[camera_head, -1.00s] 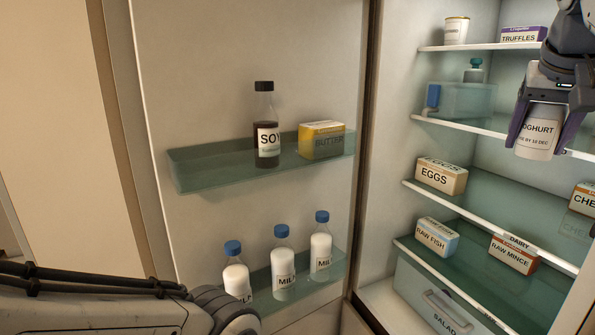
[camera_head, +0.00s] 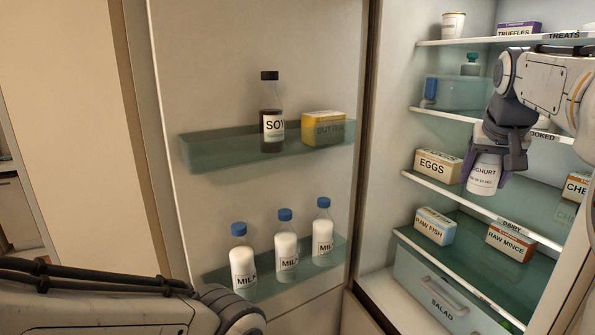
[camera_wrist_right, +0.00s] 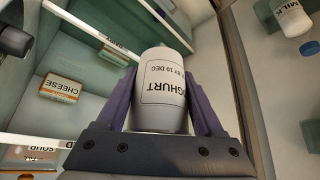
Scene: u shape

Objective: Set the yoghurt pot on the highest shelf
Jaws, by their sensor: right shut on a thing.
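The white yoghurt pot (camera_head: 484,177) is held by my right gripper (camera_head: 487,160) in front of the shelf with the eggs, right of the egg box. In the right wrist view the yoghurt pot (camera_wrist_right: 163,85) sits between the two purple fingers, which are shut on its sides; its label reads upside down. The highest shelf (camera_head: 470,42) of the fridge is well above the pot, with a "TREATS" label on its edge. It carries a white and gold pot (camera_head: 453,25) and a truffles box (camera_head: 518,29). My left gripper is out of view; only its arm shows.
A "COOKED" shelf (camera_head: 450,119) lies between the pot and the highest shelf. The egg box (camera_head: 438,166) is close left of the pot; a cheese box (camera_head: 577,188) is farther right. The open door's racks hold a soy bottle (camera_head: 272,120), butter (camera_head: 323,128) and milk bottles (camera_head: 286,246).

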